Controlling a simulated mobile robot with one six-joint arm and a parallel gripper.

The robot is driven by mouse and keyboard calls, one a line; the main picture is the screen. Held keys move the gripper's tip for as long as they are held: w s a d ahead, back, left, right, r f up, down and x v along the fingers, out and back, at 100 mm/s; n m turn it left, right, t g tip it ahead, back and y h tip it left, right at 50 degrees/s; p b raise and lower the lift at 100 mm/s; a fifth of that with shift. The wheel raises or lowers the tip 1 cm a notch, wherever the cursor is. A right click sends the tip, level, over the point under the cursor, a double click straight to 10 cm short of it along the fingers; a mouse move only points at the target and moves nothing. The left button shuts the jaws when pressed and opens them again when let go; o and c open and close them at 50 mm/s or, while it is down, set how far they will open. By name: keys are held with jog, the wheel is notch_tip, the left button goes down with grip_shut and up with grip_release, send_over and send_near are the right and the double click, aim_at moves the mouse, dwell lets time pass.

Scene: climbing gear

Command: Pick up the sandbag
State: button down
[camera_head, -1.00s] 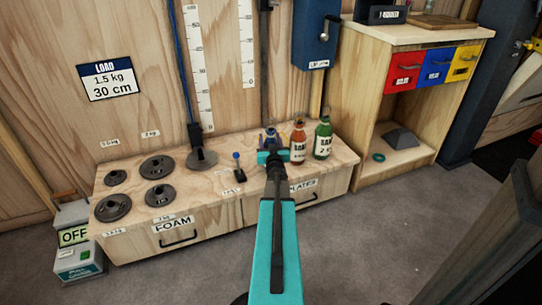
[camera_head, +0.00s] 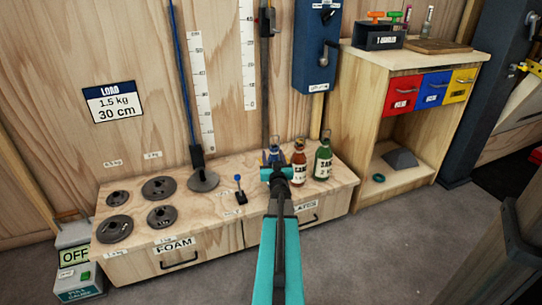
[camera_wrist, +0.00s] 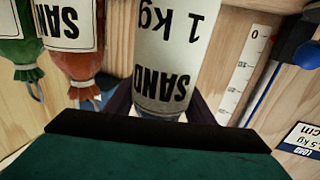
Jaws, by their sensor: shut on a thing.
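The held sandbag (camera_wrist: 168,45) has a white label reading SAND 1 kg, upside down in the wrist view. My gripper (camera_wrist: 165,108) is shut on it, with dark fingers on either side of its lower part in that view. In the head view only the blue top of this bag (camera_head: 275,143) shows behind my gripper (camera_head: 276,168), which hides the rest. Whether its base touches the wooden bench cannot be told. A red-brown sandbag (camera_head: 298,160) and a green sandbag (camera_head: 323,158) stand upright just to its right.
The low wooden bench (camera_head: 226,219) carries several dark weight plates (camera_head: 159,188) at left and a small blue-knobbed lever (camera_head: 239,188). A blue wall box (camera_head: 315,60) hangs behind the bags. A drawer cabinet (camera_head: 385,70) stands at right. Grey floor is open in front.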

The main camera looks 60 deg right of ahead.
jog(key=s+a+r+p, duration=0.1)
jog(key=s+a+p, duration=0.1)
jog(key=s, duration=0.5)
jog(key=s+a+p, duration=0.2)
jog(key=s, duration=0.5)
jog(key=shift+a+r+p, duration=0.15)
jog(key=shift+r+p, duration=0.2)
jog(key=shift+p, duration=0.05)
